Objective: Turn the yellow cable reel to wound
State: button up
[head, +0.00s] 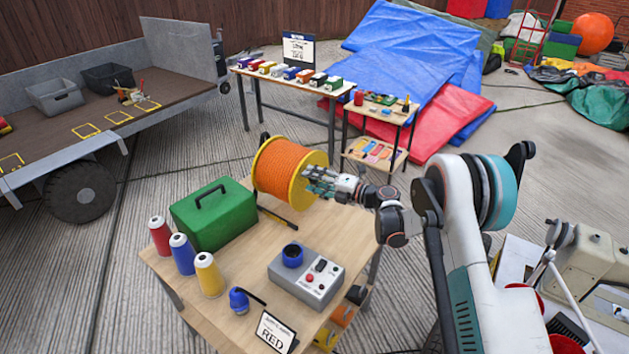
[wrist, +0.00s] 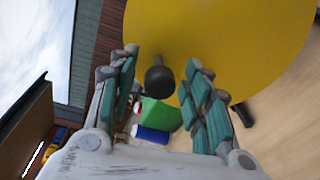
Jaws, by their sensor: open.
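The yellow cable reel (head: 309,178) stands at the far edge of the wooden table, wound with orange cable (head: 279,168). Its yellow side flange (wrist: 225,45) fills the upper part of the wrist view. A black round-ended knob or handle (wrist: 160,80) shows in front of the flange, between my fingers in that view. My gripper (head: 318,181) is at the reel's right side, close to the flange. In the wrist view my gripper (wrist: 162,60) is open, with a finger on either side of the knob. I cannot tell whether either finger touches it.
On the wooden table (head: 225,303) stand a green toolbox (head: 213,215), red, blue and yellow thread cones (head: 208,275), a grey control box (head: 306,280) and a "RED" sign (head: 275,333). A sewing machine (head: 590,270) is at right. A trailer (head: 60,125) is at left.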

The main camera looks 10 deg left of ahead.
jog(key=v, duration=1.2)
jog(key=shift+n, duration=0.3)
jog(key=c, duration=0.7)
jog(key=shift+s+a+f+n+p, duration=0.1)
jog(key=shift+s+f+n+p, duration=0.05)
jog(key=shift+n+p, duration=0.4)
grip_shut()
jog(key=a+f+n+g+h, duration=0.2)
jog(key=a+f+n+h, duration=0.1)
jog(key=a+f+n, duration=0.6)
jog(key=shift+n, duration=0.55)
jog(key=shift+w+d+r+b, duration=0.1)
jog(key=shift+w+r+b, duration=0.15)
jog(key=shift+r, duration=0.65)
jog(key=shift+w+d+r+b, duration=0.15)
jog(key=shift+w+r, duration=0.1)
jog(key=shift+r, duration=0.65)
jog(key=shift+w+a+r+b, duration=0.1)
jog(key=shift+w+r+b, duration=0.15)
jog(key=shift+r, duration=0.65)
